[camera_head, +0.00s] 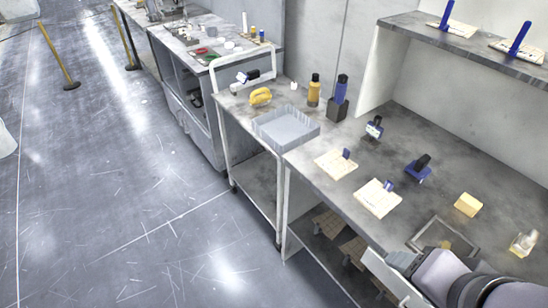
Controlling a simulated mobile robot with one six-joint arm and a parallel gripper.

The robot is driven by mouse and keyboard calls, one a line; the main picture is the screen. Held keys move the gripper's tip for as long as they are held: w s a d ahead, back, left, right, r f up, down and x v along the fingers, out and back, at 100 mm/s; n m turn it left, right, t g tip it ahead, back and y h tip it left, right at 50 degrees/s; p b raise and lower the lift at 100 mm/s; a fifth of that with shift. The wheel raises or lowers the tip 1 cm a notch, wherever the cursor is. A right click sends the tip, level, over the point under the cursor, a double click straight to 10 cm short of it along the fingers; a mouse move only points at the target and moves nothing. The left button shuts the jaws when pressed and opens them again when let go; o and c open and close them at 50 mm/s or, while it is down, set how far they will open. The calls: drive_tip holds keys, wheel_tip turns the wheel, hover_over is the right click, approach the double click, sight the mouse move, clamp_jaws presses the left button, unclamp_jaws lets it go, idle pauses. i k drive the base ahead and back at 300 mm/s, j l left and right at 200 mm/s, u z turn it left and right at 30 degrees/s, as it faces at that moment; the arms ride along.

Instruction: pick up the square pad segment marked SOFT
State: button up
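Two cream square pads with blue upright tabs lie on the workbench, one pad (332,168) farther back and one pad (371,201) nearer. Dark marks show on them, but they are too small to read, so I cannot tell which thing is marked SOFT. A yellowish block (468,204) sits to their right. More pale pieces with blue upright parts lie on the upper shelf (470,44). Part of my arm shows at the bottom right, by the bench's front edge. My gripper's fingertips are not in view.
Blue-and-black tools (419,169) (374,128) stand behind the pads. A grey square frame (434,221) lies near my arm, and a clear bottle (524,243) stands at right. A grey tray (286,127) and bottles (314,90) are on the adjoining cart. Open floor lies left.

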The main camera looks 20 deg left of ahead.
sight(337, 164)
drive_tip(key=u, duration=0.6)
drive_tip(key=i+j+z, duration=0.45)
drive_tip(key=i+j, duration=0.75)
drive_tip(key=i, duration=0.1)
